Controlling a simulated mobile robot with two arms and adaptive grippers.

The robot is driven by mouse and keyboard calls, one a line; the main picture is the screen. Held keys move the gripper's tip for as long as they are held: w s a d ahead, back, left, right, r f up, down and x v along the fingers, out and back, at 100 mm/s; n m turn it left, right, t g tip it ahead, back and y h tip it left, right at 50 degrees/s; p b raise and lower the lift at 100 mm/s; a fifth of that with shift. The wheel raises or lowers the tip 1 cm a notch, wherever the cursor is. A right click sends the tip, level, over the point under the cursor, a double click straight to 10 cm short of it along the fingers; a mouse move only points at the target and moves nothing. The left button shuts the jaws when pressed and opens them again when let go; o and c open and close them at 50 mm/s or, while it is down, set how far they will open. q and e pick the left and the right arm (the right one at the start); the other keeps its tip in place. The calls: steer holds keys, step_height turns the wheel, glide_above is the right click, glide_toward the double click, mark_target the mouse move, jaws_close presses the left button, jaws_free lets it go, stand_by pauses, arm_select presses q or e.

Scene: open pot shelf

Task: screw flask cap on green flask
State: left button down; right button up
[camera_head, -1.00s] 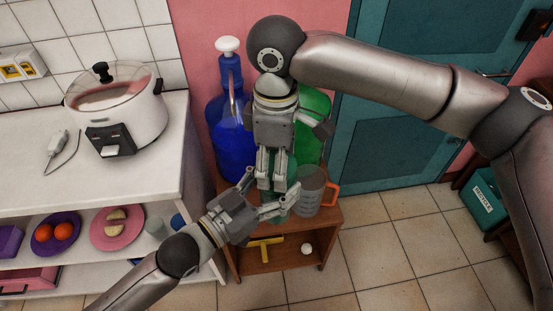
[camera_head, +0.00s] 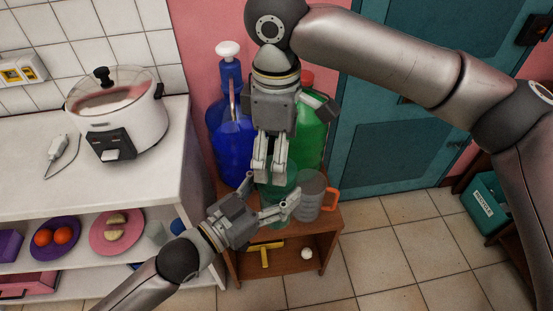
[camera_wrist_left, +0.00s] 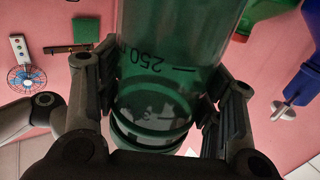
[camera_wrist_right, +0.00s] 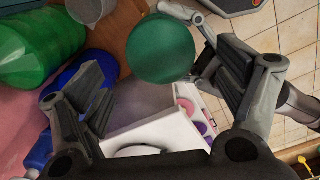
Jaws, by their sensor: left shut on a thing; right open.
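The green flask (camera_head: 281,178) is translucent and stands above the small wooden shelf. My left gripper (camera_head: 285,203) is shut around it from the front. The left wrist view shows the flask (camera_wrist_left: 170,50) between the fingers, with an upside-down 250 mark and ring-like edges near the picture's bottom. My right gripper (camera_head: 268,165) is open, pointing down over the flask. In the right wrist view a round green top (camera_wrist_right: 160,48) lies beyond the open fingers. I cannot tell whether this is the flask cap or how it sits on the flask.
A blue jug (camera_head: 229,130) and a green bottle (camera_head: 311,135) with a red cap stand behind. A grey mug (camera_head: 309,197) with an orange handle is close on the right. A white ball (camera_head: 307,253) and yellow object (camera_head: 265,257) lie on the lower shelf.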

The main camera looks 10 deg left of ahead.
mark_target(276, 198)
steer(key=shift+r, duration=0.2)
steer(key=shift+c, duration=0.4)
steer(key=shift+w+r+n, duration=0.1)
steer(key=shift+r+n, duration=0.65)
steer(key=shift+n, duration=0.05)
steer(key=shift+r+n, duration=0.95)
steer(key=shift+n, duration=0.15)
steer(key=shift+f, duration=0.15)
steer(key=shift+f, duration=3.9)
